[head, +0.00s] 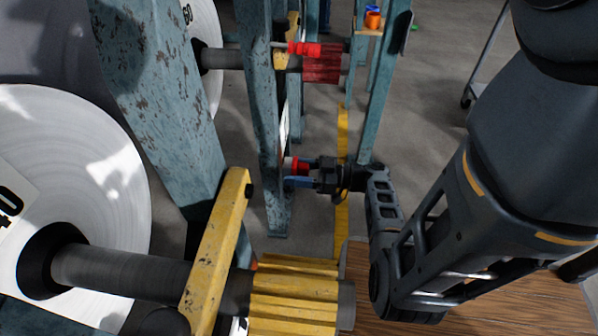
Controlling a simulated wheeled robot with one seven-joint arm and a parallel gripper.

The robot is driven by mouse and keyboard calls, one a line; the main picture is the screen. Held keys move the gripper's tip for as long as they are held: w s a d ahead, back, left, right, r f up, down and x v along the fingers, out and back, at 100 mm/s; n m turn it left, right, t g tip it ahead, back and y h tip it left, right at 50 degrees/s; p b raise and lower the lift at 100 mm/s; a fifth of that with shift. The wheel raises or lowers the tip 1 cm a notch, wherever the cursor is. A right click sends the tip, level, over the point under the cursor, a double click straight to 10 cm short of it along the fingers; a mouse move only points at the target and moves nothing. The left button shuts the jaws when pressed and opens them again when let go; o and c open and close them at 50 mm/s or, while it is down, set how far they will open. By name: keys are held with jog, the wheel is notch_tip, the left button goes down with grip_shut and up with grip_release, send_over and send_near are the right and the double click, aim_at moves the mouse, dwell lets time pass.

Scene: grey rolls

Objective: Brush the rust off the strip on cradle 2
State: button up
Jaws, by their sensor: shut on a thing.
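My gripper (300,176) is in the middle of the head view, at the far end of my arm. It is shut on a small red thing (291,165), which may be the brush; its shape and any bristles are mostly hidden. The gripper points left, close to a blue post (261,110) with worn paint. A thin, pale upright edge (284,143) shows just beyond the red thing. It may be the strip, but I cannot tell whether they touch. No cradle number is readable, and I cannot make out rust on the strip.
Large pale rolls (110,180) stand at the left on dark shafts. A yellow ribbed chuck (295,295) and yellow lever (215,250) fill the lower middle. A red chuck (322,66) is farther back. A small shelf (369,31) holds orange and blue items. Grey floor (430,120) is open behind.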

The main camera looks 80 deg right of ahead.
jog(key=shift+w, duration=0.55)
jog(key=shift+d, duration=0.1)
